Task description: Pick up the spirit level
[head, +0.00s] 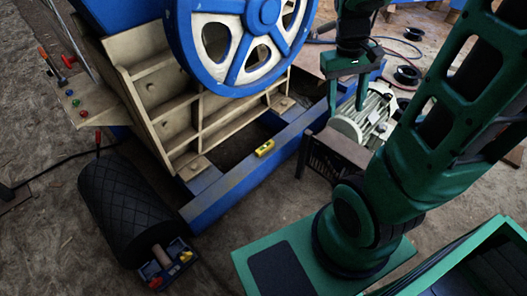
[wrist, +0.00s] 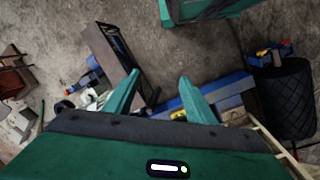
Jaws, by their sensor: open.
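The spirit level (head: 265,148) is a small yellow bar lying on the blue beam (head: 240,172) at the foot of the crusher, in the middle of the head view. My gripper (head: 347,100) is open and empty, up and to the right of the level and apart from it. In the wrist view my gripper (wrist: 160,77) shows two spread green fingers with nothing between their tips. The blue beam (wrist: 215,93) runs behind the right finger there.
The blue flywheel (head: 240,40) and ribbed crusher body rise behind the beam. A pale motor (head: 362,118) stands below my gripper. A black roller (head: 125,205) and a blue tool tray (head: 167,265) are at the left. Open ground lies in front of the beam.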

